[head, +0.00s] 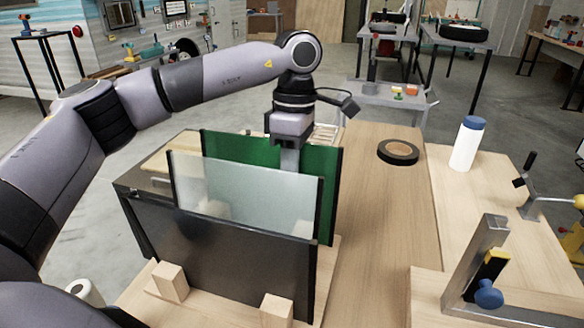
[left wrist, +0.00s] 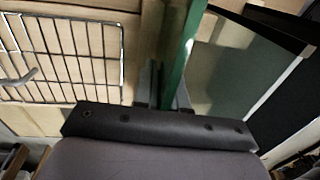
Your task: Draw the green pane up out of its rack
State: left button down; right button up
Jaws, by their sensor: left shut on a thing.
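The green pane (head: 240,148) stands upright behind a pale clear pane (head: 240,190) and a dark smoky pane (head: 230,260) in the wooden rack (head: 200,310). Its lower part is hidden by the panes in front, so I cannot tell how deep it sits. My left gripper (head: 289,160) points down at the green pane's top edge, shut on it. In the left wrist view the green pane (left wrist: 183,50) shows edge-on between the fingers (left wrist: 163,95). My right gripper is not in view.
A tape roll (head: 398,151), a white bottle with a blue cap (head: 467,143) and a metal square (head: 475,260) with a blue knob are on the bench to the right. A wire grid (left wrist: 65,50) lies beyond the panes.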

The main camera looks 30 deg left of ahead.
pick_arm(q)
jog(key=shift+r+p, duration=0.4)
jog(key=shift+r, duration=0.35)
jog(key=shift+r+p, duration=0.6)
jog(key=shift+r, duration=0.05)
jog(key=shift+r+p, duration=0.4)
jog(key=shift+r, duration=0.1)
jog(key=shift+r+p, duration=0.75)
jog(key=shift+r, duration=0.1)
jog(key=shift+r+p, duration=1)
jog(key=shift+r, duration=0.15)
jog(key=shift+w+r+p, duration=0.1)
jog(key=shift+r+p, duration=0.2)
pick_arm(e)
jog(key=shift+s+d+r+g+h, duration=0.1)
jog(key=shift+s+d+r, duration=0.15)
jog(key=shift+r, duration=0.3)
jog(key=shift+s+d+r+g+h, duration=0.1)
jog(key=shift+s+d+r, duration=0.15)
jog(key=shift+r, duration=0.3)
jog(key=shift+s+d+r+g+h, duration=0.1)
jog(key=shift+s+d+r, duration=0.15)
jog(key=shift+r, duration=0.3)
pick_arm(q)
jog(key=shift+r, duration=0.1)
